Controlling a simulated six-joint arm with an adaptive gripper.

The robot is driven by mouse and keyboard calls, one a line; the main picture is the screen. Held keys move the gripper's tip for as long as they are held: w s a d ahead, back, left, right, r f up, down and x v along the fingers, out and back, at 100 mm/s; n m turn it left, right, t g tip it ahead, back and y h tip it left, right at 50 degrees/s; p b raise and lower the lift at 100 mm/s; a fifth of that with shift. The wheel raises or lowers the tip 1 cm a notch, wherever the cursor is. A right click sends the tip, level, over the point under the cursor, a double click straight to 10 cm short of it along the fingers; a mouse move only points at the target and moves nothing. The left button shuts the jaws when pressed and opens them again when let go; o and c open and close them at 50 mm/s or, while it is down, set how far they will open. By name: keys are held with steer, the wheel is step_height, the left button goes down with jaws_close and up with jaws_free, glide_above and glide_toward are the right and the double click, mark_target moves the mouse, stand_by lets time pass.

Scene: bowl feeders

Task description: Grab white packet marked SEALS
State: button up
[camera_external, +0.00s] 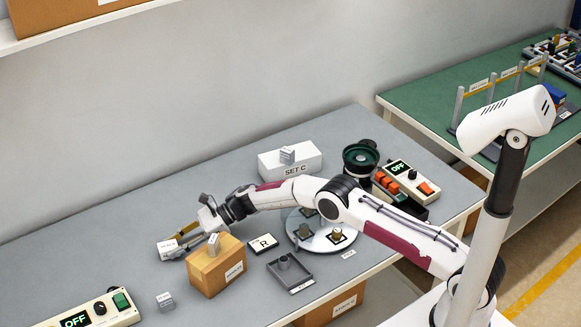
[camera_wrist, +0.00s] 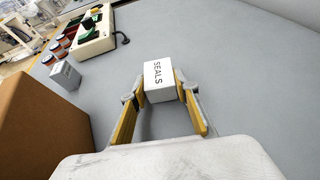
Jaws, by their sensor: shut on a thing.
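The white packet marked SEALS (camera_wrist: 158,80) is between the fingertips of my gripper (camera_wrist: 161,92) in the wrist view, its lettering readable on the top face. Yellow-lined fingers touch it on both sides, and the gripper is shut on it. In the external view the packet (camera_external: 168,248) shows at the end of my gripper (camera_external: 176,243), low over the grey table to the left of the cardboard box. I cannot tell whether it touches the table.
A cardboard box (camera_external: 216,266) with a small grey-white block on top stands close by my gripper; it also fills the left of the wrist view (camera_wrist: 35,120). A small white packet (camera_external: 165,300) and a control box reading OFF (camera_external: 90,315) lie nearer the front.

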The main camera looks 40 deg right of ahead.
mark_target(175, 243)
steer(key=shift+r, duration=4.9)
